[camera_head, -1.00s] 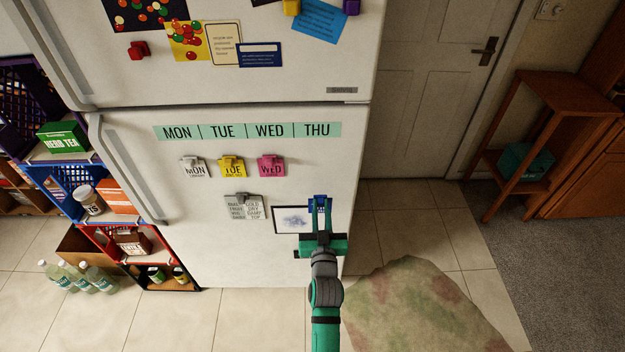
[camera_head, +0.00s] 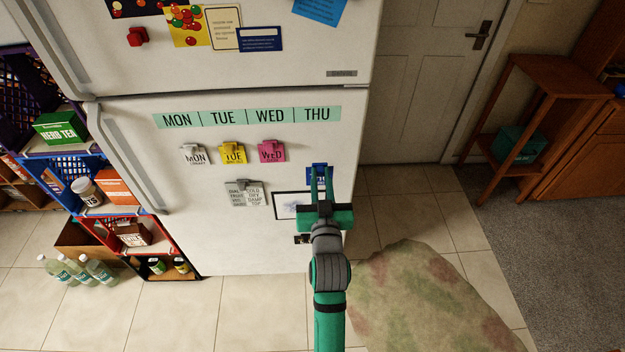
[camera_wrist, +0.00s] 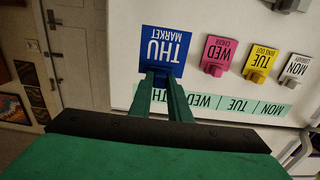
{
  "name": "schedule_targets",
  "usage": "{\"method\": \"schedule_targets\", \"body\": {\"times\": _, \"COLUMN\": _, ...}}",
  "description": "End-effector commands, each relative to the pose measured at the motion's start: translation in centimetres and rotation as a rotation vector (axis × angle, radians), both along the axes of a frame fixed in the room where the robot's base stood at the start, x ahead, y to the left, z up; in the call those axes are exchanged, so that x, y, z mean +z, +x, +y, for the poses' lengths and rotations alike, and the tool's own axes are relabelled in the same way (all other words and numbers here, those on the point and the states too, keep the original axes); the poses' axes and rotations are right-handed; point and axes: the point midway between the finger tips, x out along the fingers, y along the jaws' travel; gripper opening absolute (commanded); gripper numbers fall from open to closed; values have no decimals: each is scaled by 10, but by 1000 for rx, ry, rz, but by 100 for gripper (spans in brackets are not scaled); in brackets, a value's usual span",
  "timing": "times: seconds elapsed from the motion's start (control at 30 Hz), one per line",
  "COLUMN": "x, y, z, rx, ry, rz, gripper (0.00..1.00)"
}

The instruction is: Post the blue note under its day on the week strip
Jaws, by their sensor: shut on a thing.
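The blue note (camera_wrist: 168,42), reading THU MARKET, is held by my gripper (camera_wrist: 165,76), whose fingers are shut at its top edge. In the head view the note (camera_head: 315,176) is mostly behind my gripper (camera_head: 321,168), right of the pink note and below the THU cell. I cannot tell if it touches the fridge. The pale green week strip (camera_head: 247,117) reads MON, TUE, WED, THU. Under it hang a white MON note (camera_head: 196,158), a yellow TUE note (camera_head: 232,155) and a pink WED note (camera_head: 271,153), each under a clip. In the wrist view my fingers partly cover the strip's THU cell.
A grey clip with papers (camera_head: 245,197) hangs below the notes. A framed picture (camera_head: 290,206) is partly hidden by my gripper. Crate shelves (camera_head: 84,165) stand left of the fridge (camera_head: 225,235). A wooden stand (camera_head: 545,85) is at right. Floor right of the fridge holds a rug (camera_head: 430,300).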

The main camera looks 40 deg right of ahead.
Motion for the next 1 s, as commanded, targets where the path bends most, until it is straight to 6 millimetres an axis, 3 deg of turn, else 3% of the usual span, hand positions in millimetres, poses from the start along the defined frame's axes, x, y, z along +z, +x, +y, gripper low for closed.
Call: {"method": "schedule_targets", "body": {"times": 1.0, "x": 0, "y": 69, "z": -41, "rx": 2, "ry": -1, "rz": -1, "gripper": 3}}
